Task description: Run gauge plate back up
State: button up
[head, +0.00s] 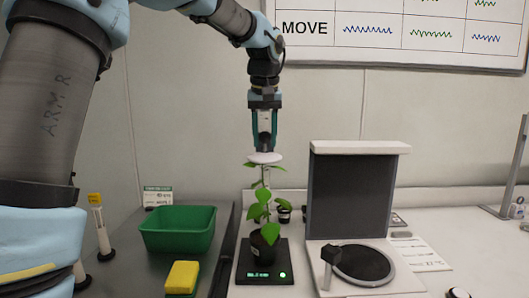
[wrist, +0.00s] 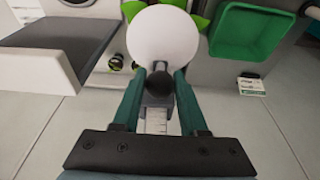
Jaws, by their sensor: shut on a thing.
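The gauge plate (head: 264,158) is a white round disc at the top of the potted plant. It also shows in the wrist view (wrist: 163,38), with green leaves poking out past its far edge. My gripper (head: 264,148) points down just above the plate. In the wrist view its green fingers (wrist: 161,80) are shut on the plate's dark round knob (wrist: 160,86). A pale marked scale strip (wrist: 155,122) shows between the fingers. The plant (head: 265,212) stands upright in a dark pot. Whether the plate touches the top leaves I cannot tell.
The pot stands on a black balance (head: 264,275) with a lit display. A green tub (head: 178,243) and a yellow sponge (head: 182,277) are to the left. A dark-panelled stand with a round disc (head: 363,263) is close on the right.

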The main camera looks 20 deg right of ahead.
aim_at(265, 137)
jog(key=shift+r, duration=0.15)
jog(key=shift+r+p, duration=3.15)
jog(key=shift+r, duration=0.3)
jog(key=o, duration=1.2)
jog(key=shift+f, duration=0.1)
jog(key=p+v, duration=0.3)
jog(key=v, duration=0.5)
